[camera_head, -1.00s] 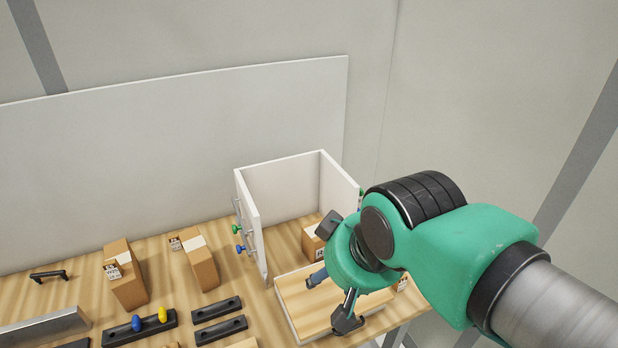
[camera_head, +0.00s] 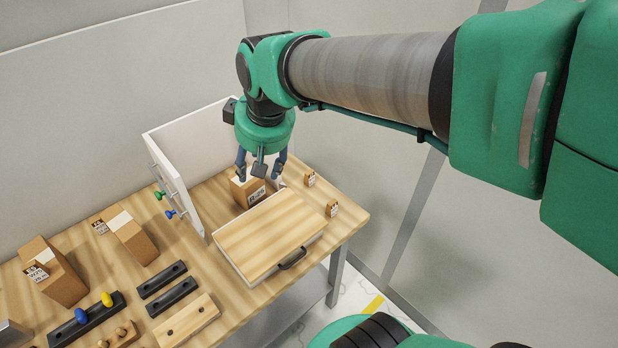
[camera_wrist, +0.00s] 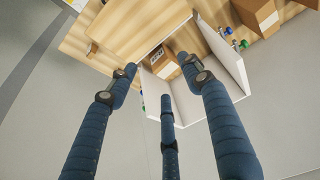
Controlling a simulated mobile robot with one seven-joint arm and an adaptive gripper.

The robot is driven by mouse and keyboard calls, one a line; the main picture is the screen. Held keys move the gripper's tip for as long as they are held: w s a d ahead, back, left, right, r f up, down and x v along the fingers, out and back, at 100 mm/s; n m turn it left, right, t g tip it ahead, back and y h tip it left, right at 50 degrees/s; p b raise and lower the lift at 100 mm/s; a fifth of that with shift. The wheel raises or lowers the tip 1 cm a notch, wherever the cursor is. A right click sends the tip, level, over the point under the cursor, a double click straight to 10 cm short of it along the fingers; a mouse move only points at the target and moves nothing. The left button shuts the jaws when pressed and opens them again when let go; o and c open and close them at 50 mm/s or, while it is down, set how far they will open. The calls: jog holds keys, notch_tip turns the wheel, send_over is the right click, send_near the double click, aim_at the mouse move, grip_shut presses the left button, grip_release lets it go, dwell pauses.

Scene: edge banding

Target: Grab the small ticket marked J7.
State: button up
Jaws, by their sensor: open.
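My gripper (camera_head: 260,172) is open and empty, its three fingers pointing down above a cardboard box (camera_head: 241,193) in the white open cabinet. The box bears a white printed label (camera_head: 257,195). Two small brown pieces with white printed tickets, a rear one (camera_head: 310,178) and a front one (camera_head: 332,209), stand near the table's right edge, right of my gripper. Their print is too small to read, so I cannot tell which ticket, if any, says J7. In the wrist view, the cardboard box (camera_wrist: 170,68) shows between and beyond my open fingers.
The white cabinet door (camera_head: 178,192) with green and blue knobs stands open at the left. A wooden drawer (camera_head: 268,236) with a dark handle lies in front of the box. More labelled boxes (camera_head: 130,238) and black bars (camera_head: 170,297) lie left. Bare table shows around the small pieces.

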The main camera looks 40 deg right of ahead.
jog(key=w+d+f, duration=0.3)
jog(key=w+d, duration=0.3)
jog(key=g+p, duration=0.2)
jog(key=g, duration=0.1)
send_over(310, 172)
jog(key=s, duration=0.2)
notch_tip(310, 172, down, 19)
jog(key=shift+w+d+r+y, duration=0.1)
jog(key=shift+d+r+y, duration=0.1)
jog(key=shift+d+y, duration=0.1)
jog(key=shift+w+a+f+b, duration=0.1)
jog(key=shift+w+f+b, duration=0.1)
jog(key=shift+f, duration=1.2)
jog(key=shift+w+d+f+b, duration=0.1)
jog(key=shift+w+f, duration=0.15)
jog(key=shift+f, duration=1.2)
jog(key=shift+w+a+f+b, duration=0.1)
jog(key=shift+w+f+b, duration=0.1)
jog(key=shift+f, duration=1.2)
jog(key=shift+w+a+f+b, duration=0.1)
jog(key=shift+w+f+b, duration=0.1)
jog(key=shift+f, duration=1.1)
jog(key=shift+w+a+f+b, duration=0.1)
jog(key=shift+w+f, duration=0.05)
jog(key=shift+f, duration=1.1)
